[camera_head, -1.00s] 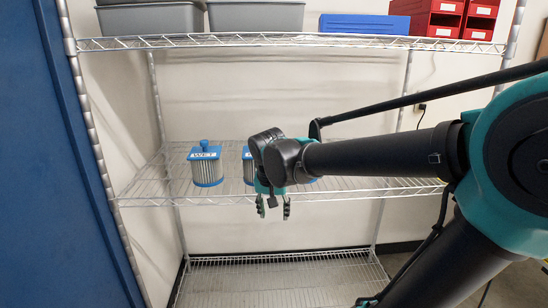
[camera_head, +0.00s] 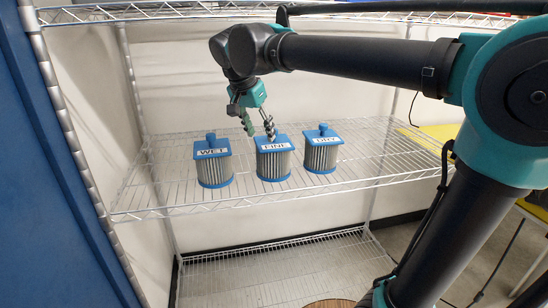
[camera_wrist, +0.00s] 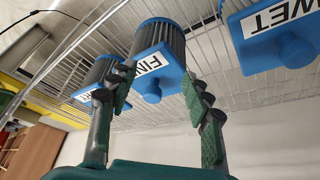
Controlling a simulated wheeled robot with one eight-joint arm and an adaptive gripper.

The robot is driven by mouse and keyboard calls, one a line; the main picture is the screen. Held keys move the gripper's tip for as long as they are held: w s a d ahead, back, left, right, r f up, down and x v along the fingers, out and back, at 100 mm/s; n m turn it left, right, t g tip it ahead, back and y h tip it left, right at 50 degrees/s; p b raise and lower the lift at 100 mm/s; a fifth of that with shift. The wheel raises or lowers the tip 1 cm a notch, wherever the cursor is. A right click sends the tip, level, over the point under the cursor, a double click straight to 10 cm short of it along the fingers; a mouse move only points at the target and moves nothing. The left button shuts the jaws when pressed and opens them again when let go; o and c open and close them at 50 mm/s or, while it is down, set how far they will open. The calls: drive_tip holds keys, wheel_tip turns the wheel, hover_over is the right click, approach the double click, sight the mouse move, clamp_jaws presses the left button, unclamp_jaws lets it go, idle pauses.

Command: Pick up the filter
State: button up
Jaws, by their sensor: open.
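Three blue-capped, grey pleated filters stand upright in a row on the middle wire shelf (camera_head: 340,180). The left filter (camera_head: 214,171) is labelled WET, the middle filter (camera_head: 273,164) FINE; the right filter's (camera_head: 321,157) label is hard to read. My gripper (camera_head: 257,132) is open and empty, pointing down at the FINE filter's top. In the wrist view, the FINE filter's round knob (camera_wrist: 152,92) shows between the spread fingers (camera_wrist: 157,84). The WET filter (camera_wrist: 283,35) is at upper right, and the third filter (camera_wrist: 97,76) is partly behind the left finger. Contact with the FINE filter cannot be told.
An upper wire shelf (camera_head: 190,12) runs above my arm. A lower shelf (camera_head: 270,275) is mostly bare. A blue panel (camera_head: 60,180) stands at the left. The middle shelf has free room left of the WET filter and at its right end.

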sight(266, 147)
drive_tip(key=shift+w+d, duration=0.4)
drive_tip(key=shift+w, duration=0.25)
drive_tip(key=shift+w+d, duration=0.35)
drive_tip(key=shift+w, duration=0.3)
drive_tip(key=shift+w+d, duration=0.35)
drive_tip(key=shift+w, duration=0.25)
drive_tip(key=shift+w+d, duration=0.35)
drive_tip(key=shift+w, duration=0.25)
drive_tip(key=shift+w+x, duration=0.2)
drive_tip(key=shift+x, duration=0.8)
drive_tip(key=shift+w+d+f, duration=0.15)
drive_tip(key=shift+f, duration=0.35)
drive_tip(key=shift+c, duration=0.5)
clamp_jaws()
